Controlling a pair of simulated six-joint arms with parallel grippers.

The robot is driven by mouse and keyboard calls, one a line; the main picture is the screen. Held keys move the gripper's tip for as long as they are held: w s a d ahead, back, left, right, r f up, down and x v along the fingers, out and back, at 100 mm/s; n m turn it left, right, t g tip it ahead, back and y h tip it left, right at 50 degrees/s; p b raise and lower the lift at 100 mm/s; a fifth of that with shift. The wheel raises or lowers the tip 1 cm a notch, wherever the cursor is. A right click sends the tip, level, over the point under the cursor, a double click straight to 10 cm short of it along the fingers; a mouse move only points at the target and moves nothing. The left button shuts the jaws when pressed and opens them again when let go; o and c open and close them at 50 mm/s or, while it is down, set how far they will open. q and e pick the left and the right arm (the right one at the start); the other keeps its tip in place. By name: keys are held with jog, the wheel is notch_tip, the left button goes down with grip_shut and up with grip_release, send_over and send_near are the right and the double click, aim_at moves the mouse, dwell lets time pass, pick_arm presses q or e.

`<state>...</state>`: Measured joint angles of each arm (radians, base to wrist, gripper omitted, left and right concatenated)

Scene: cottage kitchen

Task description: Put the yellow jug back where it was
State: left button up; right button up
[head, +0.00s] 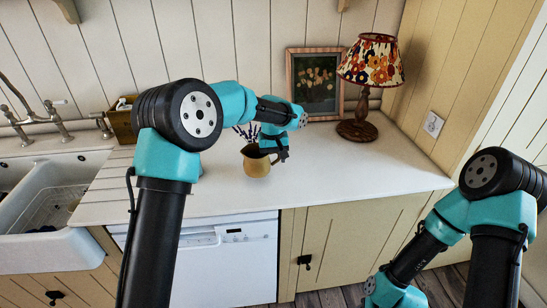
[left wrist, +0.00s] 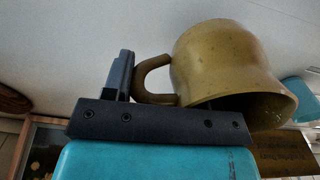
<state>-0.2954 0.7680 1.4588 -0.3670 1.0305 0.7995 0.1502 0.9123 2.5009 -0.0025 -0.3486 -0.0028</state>
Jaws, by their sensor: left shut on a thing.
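The yellow jug (head: 256,166) is upright over the white worktop, in the middle of the head view. I cannot tell whether its base touches the worktop. My left gripper (head: 276,152) is at the jug's right side and is shut on its handle. In the left wrist view the jug (left wrist: 222,60) and its brown handle (left wrist: 150,78) show close up, with a dark finger beside the handle. My right arm shows at the lower right of the head view, but its fingers are out of the picture.
Blue flower sprigs (head: 243,132) stand just behind the jug, partly hidden. A framed picture (head: 315,84) and a flowered lamp (head: 372,62) stand at the back right. A sink (head: 45,205) and a wooden box (head: 122,124) are at left. The worktop (head: 350,172) right of the jug is clear.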

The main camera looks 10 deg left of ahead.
pick_arm(q)
jog(key=shift+w+a+f, duration=0.1)
jog(key=shift+w+a, duration=0.05)
jog(key=shift+w, duration=0.75)
jog(key=shift+w+a+f, duration=0.1)
jog(key=shift+w+a, duration=0.1)
jog(key=shift+w, duration=0.75)
jog(key=shift+w+a, duration=0.15)
jog(key=shift+w, duration=0.75)
jog(key=shift+f, duration=0.15)
jog(key=shift+f, duration=1.65)
jog(key=shift+f, duration=0.15)
jog(key=o, duration=1.3)
notch_tip(320, 180, up, 12)
jog(key=shift+a, duration=0.15)
jog(key=shift+s, duration=0.1)
